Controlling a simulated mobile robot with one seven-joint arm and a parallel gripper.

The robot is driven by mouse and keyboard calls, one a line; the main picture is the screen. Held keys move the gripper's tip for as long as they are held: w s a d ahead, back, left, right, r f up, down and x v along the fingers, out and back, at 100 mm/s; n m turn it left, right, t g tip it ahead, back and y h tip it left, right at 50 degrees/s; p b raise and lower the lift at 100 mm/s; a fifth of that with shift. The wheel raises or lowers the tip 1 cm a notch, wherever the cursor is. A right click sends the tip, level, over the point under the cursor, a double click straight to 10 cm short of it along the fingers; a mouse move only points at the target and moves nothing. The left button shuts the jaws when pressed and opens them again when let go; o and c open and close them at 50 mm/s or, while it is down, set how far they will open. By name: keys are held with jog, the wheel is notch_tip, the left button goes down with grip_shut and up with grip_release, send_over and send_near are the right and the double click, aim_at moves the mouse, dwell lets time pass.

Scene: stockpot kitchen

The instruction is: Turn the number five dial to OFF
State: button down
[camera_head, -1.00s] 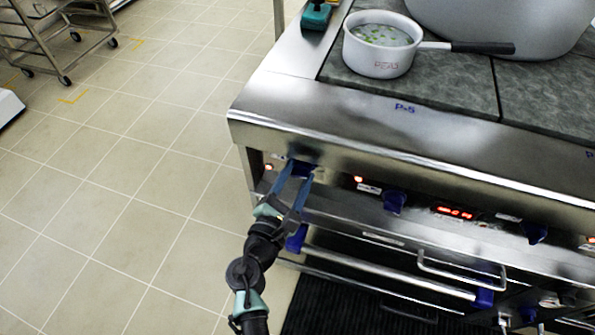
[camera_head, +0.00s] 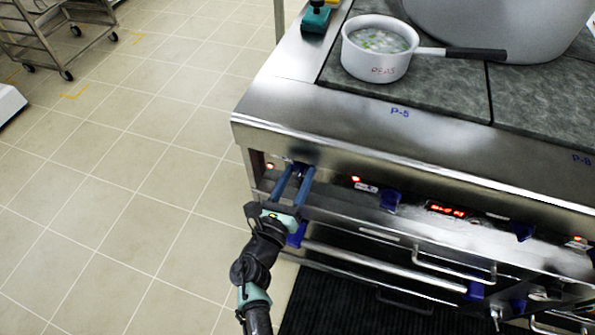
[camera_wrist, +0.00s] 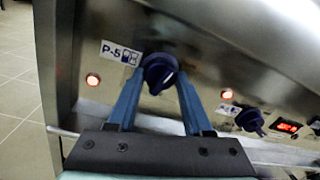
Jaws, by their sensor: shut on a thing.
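The number five dial (camera_wrist: 160,73) is a dark blue knob on the stove's front panel, beside a "P-5" label (camera_wrist: 121,53) in the wrist view. My gripper (camera_wrist: 160,85) has its two blue fingers on either side of the dial, shut on it. In the head view my gripper (camera_head: 296,172) reaches the panel at the stove's left end, and the dial is mostly hidden there. A red light (camera_wrist: 92,80) glows left of the dial. I cannot read the dial's exact setting.
A second blue dial (camera_head: 390,200) and a red display (camera_head: 445,209) are to the right on the panel. A white saucepan (camera_head: 376,62) stands on the stovetop (camera_head: 440,85) above. An oven handle (camera_head: 385,265) runs below.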

jog(key=shift+n+p, duration=0.45)
jog(key=shift+n, duration=1.25)
jog(key=shift+c, duration=1.6)
grip_release()
jog(key=shift+s, duration=0.1)
jog(key=p+v, duration=0.2)
jog(key=v, duration=1)
jog(key=shift+s+f, duration=0.2)
jog(key=shift+s, duration=0.25)
